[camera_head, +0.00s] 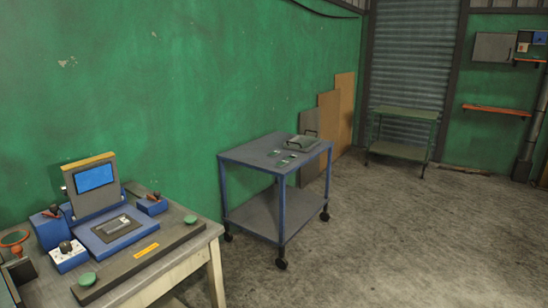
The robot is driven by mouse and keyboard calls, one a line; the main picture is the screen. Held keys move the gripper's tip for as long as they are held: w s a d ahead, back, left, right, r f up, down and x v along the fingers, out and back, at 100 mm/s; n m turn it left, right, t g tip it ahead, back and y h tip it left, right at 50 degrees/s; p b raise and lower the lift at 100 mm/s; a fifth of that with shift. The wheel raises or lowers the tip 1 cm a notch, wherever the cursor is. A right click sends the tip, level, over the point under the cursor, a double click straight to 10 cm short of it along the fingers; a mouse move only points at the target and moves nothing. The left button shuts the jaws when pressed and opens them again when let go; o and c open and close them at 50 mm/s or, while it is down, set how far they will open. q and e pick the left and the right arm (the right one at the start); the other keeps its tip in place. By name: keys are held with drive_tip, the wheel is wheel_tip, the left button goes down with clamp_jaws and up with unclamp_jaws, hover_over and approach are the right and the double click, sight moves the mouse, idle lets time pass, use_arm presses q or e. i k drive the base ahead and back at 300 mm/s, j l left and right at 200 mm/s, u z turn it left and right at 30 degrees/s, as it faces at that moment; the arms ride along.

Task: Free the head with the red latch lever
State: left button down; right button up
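A blue bench device stands on the table at lower left. Its raised grey head (92,198) has a blue face and a yellow top edge, and looks tilted up over the blue base (88,238). A small lever with a red part (53,211) sits on a blue block left of the head. A similar small lever (155,196) sits on a blue block to the right. Which one is the latch, and whether it is engaged, I cannot tell at this size. Neither of my grippers is in view.
A white control box with a black knob (68,250) and two green buttons (88,279) (190,219) are on the table (170,275). A blue-grey wheeled cart (248,152) stands to the right. A green-topped cart (405,112) is farther back. Open concrete floor lies at right.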

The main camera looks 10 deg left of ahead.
sight(54, 209)
drive_tip(key=i+u, duration=0.4)
drive_tip(key=i+l+u, duration=0.15)
drive_tip(key=i+u, duration=0.25)
drive_tip(key=i, duration=0.05)
